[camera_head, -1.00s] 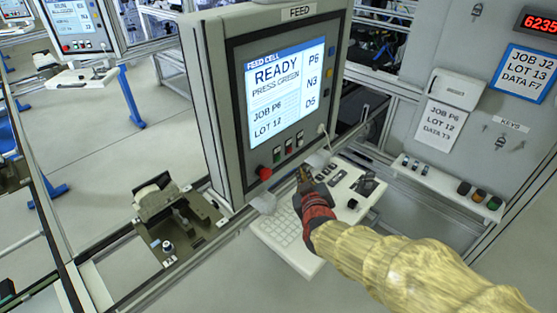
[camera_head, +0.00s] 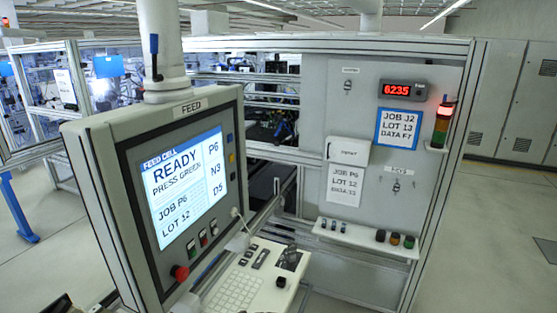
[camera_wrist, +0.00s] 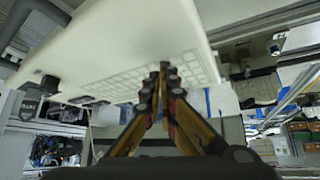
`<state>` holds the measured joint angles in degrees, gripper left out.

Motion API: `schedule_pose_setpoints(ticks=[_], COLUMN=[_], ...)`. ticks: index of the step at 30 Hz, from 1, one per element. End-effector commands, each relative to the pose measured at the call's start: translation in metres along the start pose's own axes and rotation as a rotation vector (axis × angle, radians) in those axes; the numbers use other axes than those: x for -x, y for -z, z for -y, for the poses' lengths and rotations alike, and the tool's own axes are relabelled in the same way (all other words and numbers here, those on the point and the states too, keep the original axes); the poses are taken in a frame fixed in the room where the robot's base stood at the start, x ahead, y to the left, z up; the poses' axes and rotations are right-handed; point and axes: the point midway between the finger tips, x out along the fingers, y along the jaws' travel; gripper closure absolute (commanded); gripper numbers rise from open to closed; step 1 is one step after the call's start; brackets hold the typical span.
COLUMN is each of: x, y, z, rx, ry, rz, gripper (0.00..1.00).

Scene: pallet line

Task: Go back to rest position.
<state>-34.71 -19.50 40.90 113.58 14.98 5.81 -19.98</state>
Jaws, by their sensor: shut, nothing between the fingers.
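My gripper (camera_wrist: 163,72) shows in the wrist view with its two fingers brought together at the tips and nothing between them. In that view the white keyboard shelf (camera_wrist: 120,40) fills the upper left behind the fingertips; I cannot tell how far off it is. My gripper and arm are not in the head view. There the feed panel (camera_head: 120,190) stands at the left, its screen (camera_head: 187,190) reading READY, PRESS GREEN, JOB P6, LOT 12. Below the screen are a red knob (camera_head: 180,273) and a row of small buttons (camera_head: 203,237).
The keyboard shelf (camera_head: 215,302) juts out below the panel. A grey board (camera_head: 440,88) at the right carries job cards, a red 6235 display (camera_head: 403,90) and a stack light (camera_head: 442,125) lit red. Open floor (camera_head: 490,240) lies at the far right.

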Motion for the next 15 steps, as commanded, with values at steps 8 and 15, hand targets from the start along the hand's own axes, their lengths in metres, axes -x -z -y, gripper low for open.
schedule_pose_setpoints(ticks=[8,15], x=[0.08,0.146], y=[-0.132,-0.239], z=[-0.042,-0.083], rx=[-0.244,-0.444], ry=[-0.034,-0.176], rz=[0.29,0.371], gripper=[1.0,1.0])
